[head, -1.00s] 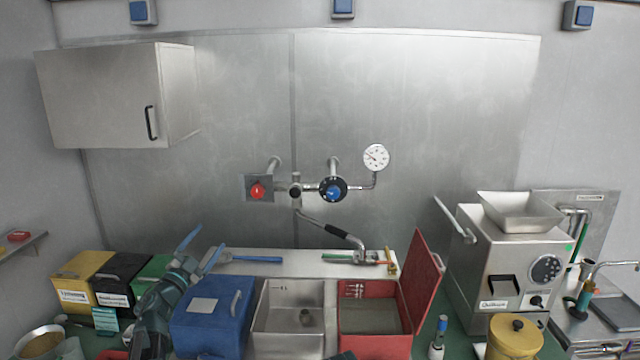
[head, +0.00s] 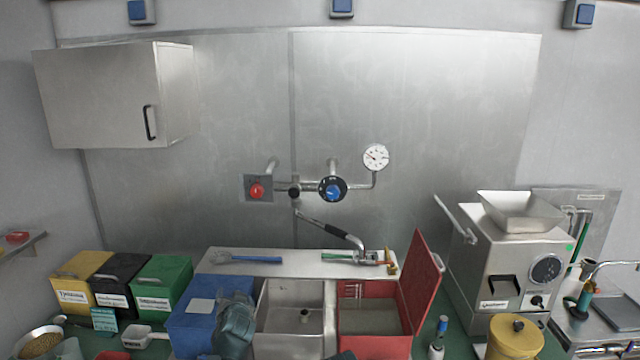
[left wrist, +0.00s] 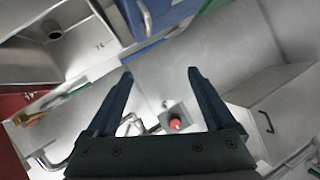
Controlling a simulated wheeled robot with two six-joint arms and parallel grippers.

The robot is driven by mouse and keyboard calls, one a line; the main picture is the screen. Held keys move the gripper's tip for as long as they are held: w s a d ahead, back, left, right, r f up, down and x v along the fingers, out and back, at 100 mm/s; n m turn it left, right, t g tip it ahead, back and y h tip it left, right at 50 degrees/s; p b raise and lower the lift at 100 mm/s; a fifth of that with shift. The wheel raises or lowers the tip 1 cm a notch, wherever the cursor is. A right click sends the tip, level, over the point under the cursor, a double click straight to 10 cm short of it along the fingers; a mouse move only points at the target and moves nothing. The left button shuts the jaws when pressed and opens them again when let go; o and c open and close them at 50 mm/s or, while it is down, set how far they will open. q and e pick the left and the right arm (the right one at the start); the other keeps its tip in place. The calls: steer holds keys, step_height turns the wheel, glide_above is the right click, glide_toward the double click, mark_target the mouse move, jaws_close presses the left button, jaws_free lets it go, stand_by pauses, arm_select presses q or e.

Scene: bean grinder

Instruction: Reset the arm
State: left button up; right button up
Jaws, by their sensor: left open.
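My left arm shows in the head view as a dark teal shape in front of the blue box (head: 190,327), near the bottom edge. Its fingertips cannot be made out there. In the left wrist view, the two dark fingers of my left gripper (left wrist: 161,74) stand wide apart with nothing between them.
An open red box (head: 420,285) stands right of the sink. A grinder (head: 510,270) and a yellow canister (head: 515,335) are at right. A wall cabinet (head: 100,100) hangs at upper left.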

arm_select(q)
steer(key=s+d+f+g+h, duration=0.1)
steer(key=s+d+f+g, duration=0.3)
steer(key=s, duration=0.6)
steer(key=s+d+f+m+g+h, duration=0.1)
steer(key=s+d+f+g, duration=0.3)
steer(key=s+d, duration=0.3)
steer(key=s+d+f+g, duration=0.5)
steer(key=s+d, duration=0.1)
steer(key=s, duration=0.7)
steer(key=shift+f+m+h, duration=0.25)
steer(key=shift+m+h, duration=0.15)
